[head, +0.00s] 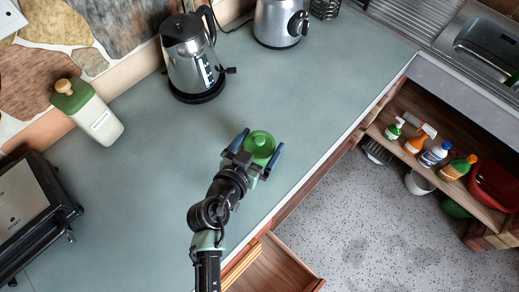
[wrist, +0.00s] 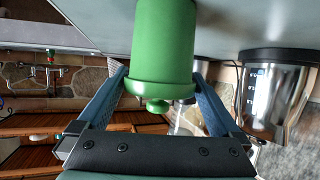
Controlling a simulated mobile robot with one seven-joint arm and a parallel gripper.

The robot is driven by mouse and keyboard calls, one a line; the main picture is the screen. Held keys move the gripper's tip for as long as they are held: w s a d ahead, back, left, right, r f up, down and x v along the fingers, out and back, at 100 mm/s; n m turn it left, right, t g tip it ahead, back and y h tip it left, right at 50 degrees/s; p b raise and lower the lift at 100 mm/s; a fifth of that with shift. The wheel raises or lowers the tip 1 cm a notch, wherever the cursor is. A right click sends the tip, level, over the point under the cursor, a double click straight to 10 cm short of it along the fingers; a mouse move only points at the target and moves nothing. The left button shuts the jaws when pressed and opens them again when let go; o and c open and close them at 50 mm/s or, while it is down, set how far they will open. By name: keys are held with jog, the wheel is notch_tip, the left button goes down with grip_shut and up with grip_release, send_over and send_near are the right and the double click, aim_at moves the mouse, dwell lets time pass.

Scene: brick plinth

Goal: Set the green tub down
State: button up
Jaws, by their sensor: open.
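The green tub (head: 262,139) is at the counter's front edge area in the head view, seen from above with its round lid. In the wrist view, which looks upside down, the tub (wrist: 163,40) shows its lid and knob low in the picture; its base is cut off by the top edge. My gripper (head: 257,148) is open, with one blue finger on each side of the tub. In the wrist view the fingers of my gripper (wrist: 161,76) flank the tub, with narrow gaps beside it. The tub looks upright; contact of its base with the counter is hidden.
The grey-green counter (head: 320,90) is clear around the tub. A steel kettle (head: 190,55) and a steel appliance (head: 279,22) stand farther back. A green-and-white canister (head: 95,118) and a toaster (head: 25,205) are at left. An open drawer (head: 275,268) lies below the front edge.

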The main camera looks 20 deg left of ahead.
aim_at(266, 136)
jog(key=shift+x, duration=1.7)
jog(key=c, duration=1.1)
